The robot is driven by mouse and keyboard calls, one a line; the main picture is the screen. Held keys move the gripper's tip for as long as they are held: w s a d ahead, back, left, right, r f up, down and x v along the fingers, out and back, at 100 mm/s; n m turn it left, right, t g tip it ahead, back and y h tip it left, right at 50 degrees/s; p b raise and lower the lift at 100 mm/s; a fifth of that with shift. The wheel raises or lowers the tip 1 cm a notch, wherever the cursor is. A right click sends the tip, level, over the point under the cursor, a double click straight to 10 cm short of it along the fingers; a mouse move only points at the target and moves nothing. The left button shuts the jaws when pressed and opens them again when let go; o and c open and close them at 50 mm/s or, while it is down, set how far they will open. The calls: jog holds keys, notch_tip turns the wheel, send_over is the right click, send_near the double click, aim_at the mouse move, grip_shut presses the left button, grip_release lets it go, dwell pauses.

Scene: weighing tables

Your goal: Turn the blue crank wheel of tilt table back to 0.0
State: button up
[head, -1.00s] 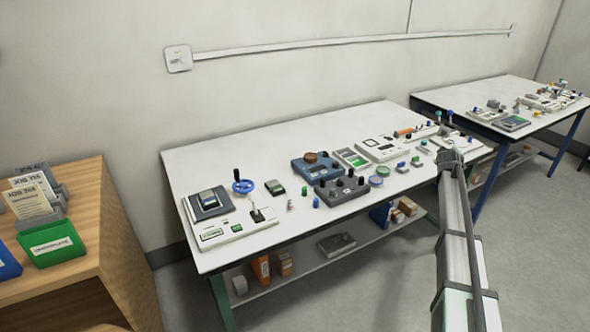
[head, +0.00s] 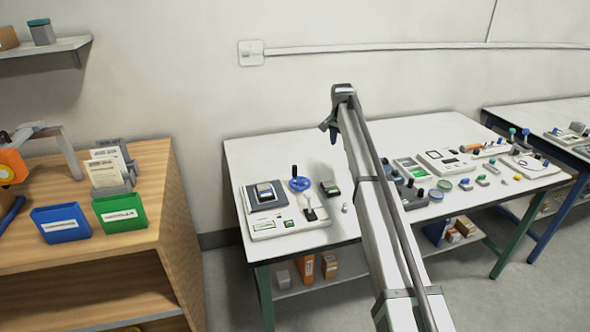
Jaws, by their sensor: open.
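The blue crank wheel (head: 300,184) has a black upright handle and sits at the back right of the tilt table (head: 270,222), a pale base with a grey tilting platform. It stands near the left end of the white table. The reading on its small display is too small to make out. My gripper (head: 329,126) is raised above the table, to the right of the wheel and well apart from it. It is open, and nothing shows between its fingers.
A small dark green device (head: 330,188) stands just right of the wheel. Several instruments and knobs crowd the white table (head: 245,160) farther right, partly behind my arm. A wooden cabinet (head: 155,165) with blue and green bins stands left. The table's back strip is clear.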

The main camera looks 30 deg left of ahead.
aim_at(295, 166)
jog(key=s+a+r+m+g, duration=0.2)
jog(key=s+a+r+g, duration=0.15)
jog(key=s+a, duration=0.85)
jog(key=shift+t, duration=0.35)
jog(key=f, duration=0.8)
jog(key=w+a+f, duration=0.1)
jog(key=f, duration=0.4)
jog(key=shift+f, duration=0.1)
grip_shut()
